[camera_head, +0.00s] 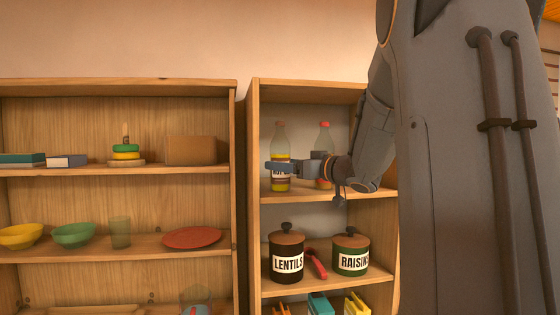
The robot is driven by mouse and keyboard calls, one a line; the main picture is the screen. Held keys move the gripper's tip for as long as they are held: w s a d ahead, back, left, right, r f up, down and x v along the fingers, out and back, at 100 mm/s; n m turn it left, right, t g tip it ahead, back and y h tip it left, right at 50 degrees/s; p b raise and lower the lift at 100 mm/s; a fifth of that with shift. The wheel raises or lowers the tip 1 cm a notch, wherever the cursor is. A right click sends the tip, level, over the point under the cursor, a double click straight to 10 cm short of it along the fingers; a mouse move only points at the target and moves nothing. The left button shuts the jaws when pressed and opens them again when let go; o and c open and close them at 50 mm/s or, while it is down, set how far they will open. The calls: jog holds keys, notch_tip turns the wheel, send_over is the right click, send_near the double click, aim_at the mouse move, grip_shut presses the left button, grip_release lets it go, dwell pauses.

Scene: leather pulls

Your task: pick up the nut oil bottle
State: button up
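A clear bottle (280,145) with yellow contents and a partly covered label stands upright on the upper shelf of the right bookcase. The label's wording is too hidden to read fully. My gripper (279,166) reaches in from the right at label height, and a grey finger crosses in front of this bottle. Whether the other finger is behind it, and whether the fingers touch it, I cannot tell. A second clear bottle (325,139) with a red cap stands to the right, its lower part mostly hidden by my gripper and wrist.
Below are a lentils jar (287,263), a raisins jar (350,262) and a red object (316,264) between them. The bookcase's left side wall (254,200) is close to my gripper. The left bookcase holds bowls, a red plate (192,238) and a box (191,150).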

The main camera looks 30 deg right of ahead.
jog(key=shift+x, duration=1.35)
jog(key=c, duration=1.6)
jog(key=shift+r, duration=0.1)
jog(key=shift+r, duration=0.15)
